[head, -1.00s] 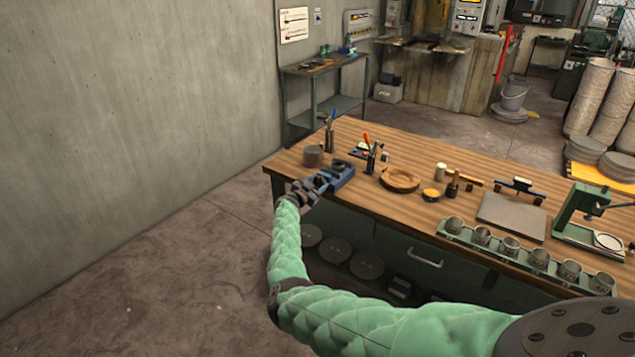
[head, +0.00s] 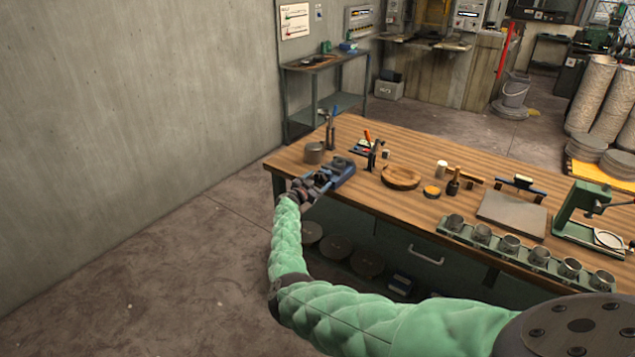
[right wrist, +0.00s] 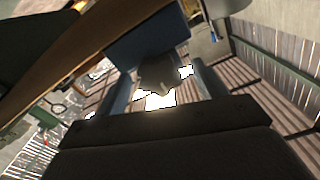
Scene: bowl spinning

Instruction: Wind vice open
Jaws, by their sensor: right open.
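The blue vice (head: 342,172) sits at the near left corner of the wooden workbench. My right gripper (head: 318,184) is at the vice's front end, on the side facing me. In the right wrist view, the blue vice body (right wrist: 150,38) fills the upper middle. A grey metal part (right wrist: 157,73) projects from it between the two fingers of my open right gripper (right wrist: 163,84). I cannot tell whether the fingers touch it. The vice's handle is not clear in either view. My left gripper is out of view.
On the workbench (head: 330,216), a grey cylinder (head: 315,153) stands just behind the vice. A wooden bowl (head: 401,177) lies to the right. A green rack of metal cups (head: 482,236) runs along the front edge. Open floor lies left of the bench.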

